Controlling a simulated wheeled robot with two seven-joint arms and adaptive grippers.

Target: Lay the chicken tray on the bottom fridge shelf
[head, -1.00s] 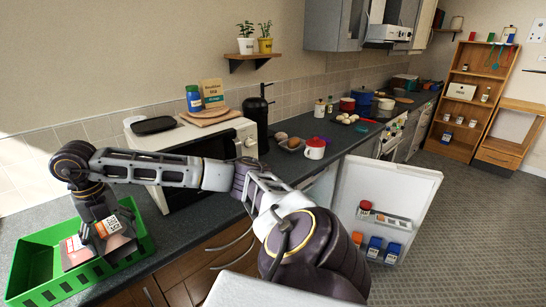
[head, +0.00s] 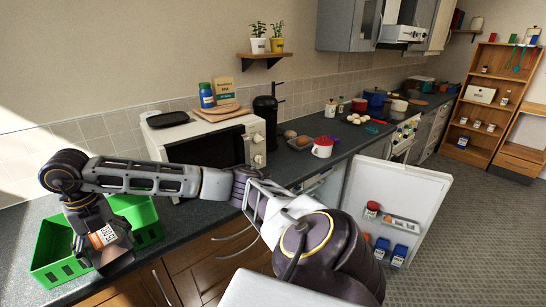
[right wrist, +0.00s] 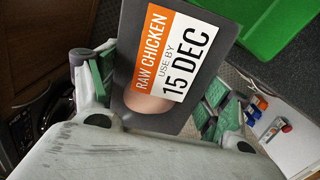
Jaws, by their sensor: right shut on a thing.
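The chicken tray (right wrist: 150,105) is a dark flat pack with an orange and white "RAW CHICKEN" label, seen in the right wrist view. My right gripper (right wrist: 158,98) is shut on it, with green-padded fingers on either side. In the head view my right gripper (head: 108,258) points down at the front of the green crate, and the tray is mostly hidden there. The fridge door (head: 418,190) stands open below the counter at the right. The fridge inside and its bottom shelf are hidden behind my arm and the counter. My left gripper is not in view.
The green crate (head: 48,240) sits on the dark counter (head: 25,210). A microwave (head: 250,125) stands behind my arm. Jars sit in the door racks (head: 400,224). The floor beyond the door is clear.

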